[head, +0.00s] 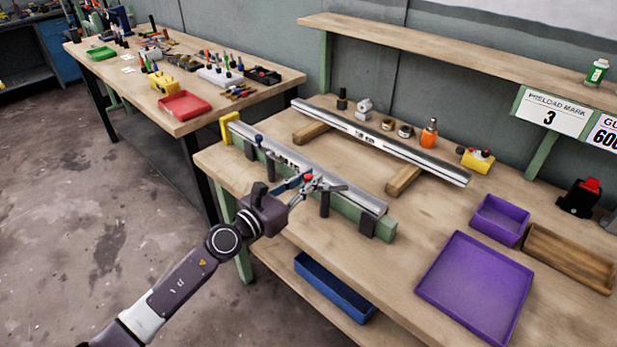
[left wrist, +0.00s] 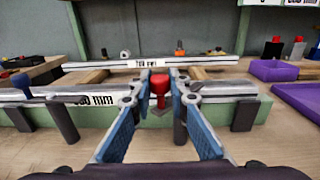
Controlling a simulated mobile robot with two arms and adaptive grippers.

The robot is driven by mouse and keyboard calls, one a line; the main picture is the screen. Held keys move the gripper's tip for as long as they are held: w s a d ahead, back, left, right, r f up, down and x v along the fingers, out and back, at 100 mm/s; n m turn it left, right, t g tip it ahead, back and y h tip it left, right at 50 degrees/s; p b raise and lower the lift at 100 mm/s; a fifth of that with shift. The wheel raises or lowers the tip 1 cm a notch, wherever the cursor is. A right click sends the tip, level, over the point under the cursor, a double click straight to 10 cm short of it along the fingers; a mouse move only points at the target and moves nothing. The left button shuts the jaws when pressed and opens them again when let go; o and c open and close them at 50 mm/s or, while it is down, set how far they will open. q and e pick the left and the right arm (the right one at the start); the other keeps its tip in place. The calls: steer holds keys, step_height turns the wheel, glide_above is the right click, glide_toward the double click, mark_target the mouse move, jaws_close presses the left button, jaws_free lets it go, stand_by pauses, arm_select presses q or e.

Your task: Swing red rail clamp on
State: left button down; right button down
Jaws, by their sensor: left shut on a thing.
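The red rail clamp, seen by its red knob (head: 308,177), is at the near side of the front rail (head: 350,193), right of the rail's middle. In the left wrist view the red knob (left wrist: 159,84) sits between my fingertips. My left gripper (head: 304,183) is shut on this knob; its blue-padded fingers (left wrist: 160,98) flank it. The front rail lies along a green bar (head: 345,212) with dark upright posts. A blue-knobbed clamp (head: 258,139) stands further left on the rail. The red clamp's lower parts are partly hidden by my fingers. My right gripper is not in view.
A second rail (head: 390,146) rests on wooden blocks (head: 404,180) behind. Purple trays (head: 470,282) and a wooden tray (head: 570,258) stand at right. A blue bin (head: 333,287) sits on the lower shelf. Bench top between rails and purple tray is clear.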

arm_select(q)
steer(key=shift+s+d+n+t+y+p, duration=0.25)
steer(key=shift+s+n+t+y+p, duration=0.35)
steer(key=shift+n+y+p, duration=1.2)
steer(key=shift+s+d+n+t+y+p, duration=0.3)
steer(key=shift+n+t+y+p, duration=0.9)
steer(key=shift+y, duration=1.15)
steer(key=shift+s+d+n+t+y+p, duration=0.2)
steer(key=shift+s+n+t+y+p, duration=0.25)
steer(key=shift+n+y+p, duration=1.2)
steer(key=shift+s+m+y, duration=0.1)
steer(key=shift+m+y, duration=0.15)
steer(key=shift+y, duration=0.35)
steer(key=c, duration=1.8)
jaws_free()
steer(key=shift+s, duration=0.1)
